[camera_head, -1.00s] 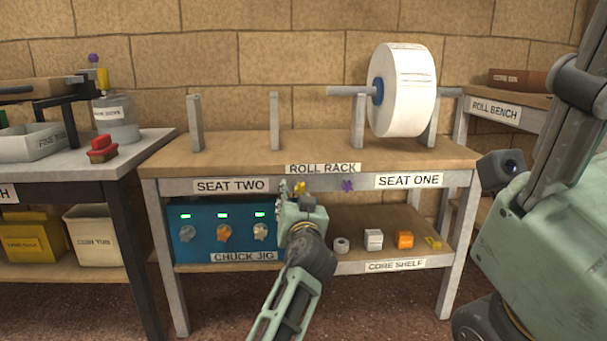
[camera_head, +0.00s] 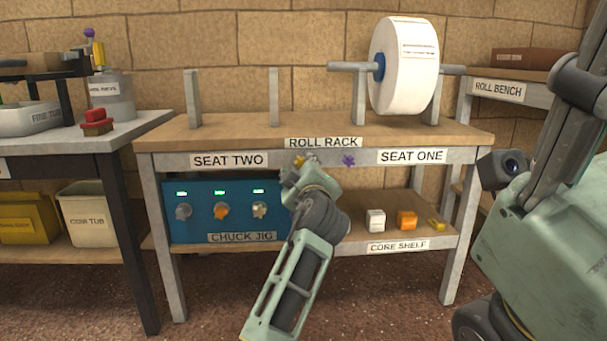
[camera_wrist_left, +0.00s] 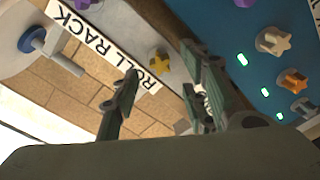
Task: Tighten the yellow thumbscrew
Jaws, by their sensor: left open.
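The yellow thumbscrew (camera_head: 311,159) sits on the front rail of the roll rack, under the ROLL RACK label. In the left wrist view the yellow star-shaped thumbscrew (camera_wrist_left: 158,62) shows between my open fingers, ahead of their tips. My left gripper (camera_head: 297,168) is just below and left of the thumbscrew in the head view and partly overlaps it. In the wrist view the left gripper (camera_wrist_left: 160,75) is open and empty. I cannot tell whether a finger touches the screw. My right gripper is not in view.
A purple thumbscrew (camera_head: 348,160) is to the right on the same rail. The blue chuck jig (camera_head: 237,191) with several knobs is below left. A white roll (camera_head: 404,66) sits above at seat one. Small cores (camera_head: 406,220) stand on the core shelf.

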